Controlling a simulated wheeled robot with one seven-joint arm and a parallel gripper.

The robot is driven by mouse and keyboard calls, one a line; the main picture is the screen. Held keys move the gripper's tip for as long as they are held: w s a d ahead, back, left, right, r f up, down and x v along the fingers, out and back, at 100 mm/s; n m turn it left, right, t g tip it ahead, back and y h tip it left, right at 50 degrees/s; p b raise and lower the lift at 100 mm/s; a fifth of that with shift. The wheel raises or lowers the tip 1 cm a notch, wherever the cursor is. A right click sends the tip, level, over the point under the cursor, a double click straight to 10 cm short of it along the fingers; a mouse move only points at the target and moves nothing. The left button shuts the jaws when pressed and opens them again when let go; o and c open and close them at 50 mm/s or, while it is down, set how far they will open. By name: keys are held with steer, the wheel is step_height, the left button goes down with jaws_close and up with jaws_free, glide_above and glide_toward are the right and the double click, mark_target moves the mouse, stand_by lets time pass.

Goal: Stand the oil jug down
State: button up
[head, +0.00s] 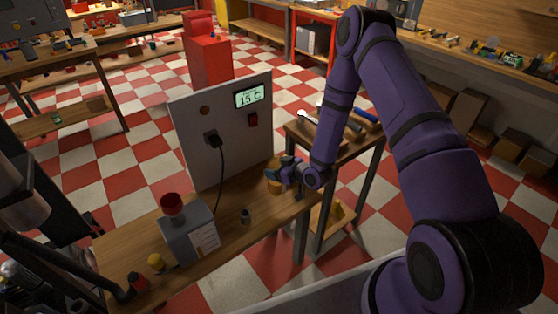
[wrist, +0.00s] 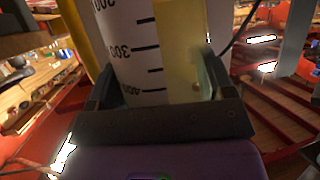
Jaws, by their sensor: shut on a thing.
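The oil jug (wrist: 140,45) fills the middle of the wrist view, a clear vessel with a black printed scale and yellow oil to one side. I cannot tell whether the jug's base touches the bench.
A grey panel (head: 225,130) with a "15 C" display and a plugged cord stands behind the bench. A grey box (head: 188,236) with a red funnel (head: 172,205) and a small dark part (head: 245,216) are on the bench. A tool-covered side table (head: 345,145) stands to the right.

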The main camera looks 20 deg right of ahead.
steer(key=shift+d+f, duration=0.1)
steer(key=shift+f, duration=3.8)
steer(key=o, duration=1.6)
steer(key=shift+c, duration=0.2)
steer(key=v, duration=1)
steer(key=shift+s+d, duration=0.2)
steer(key=shift+s, duration=0.15)
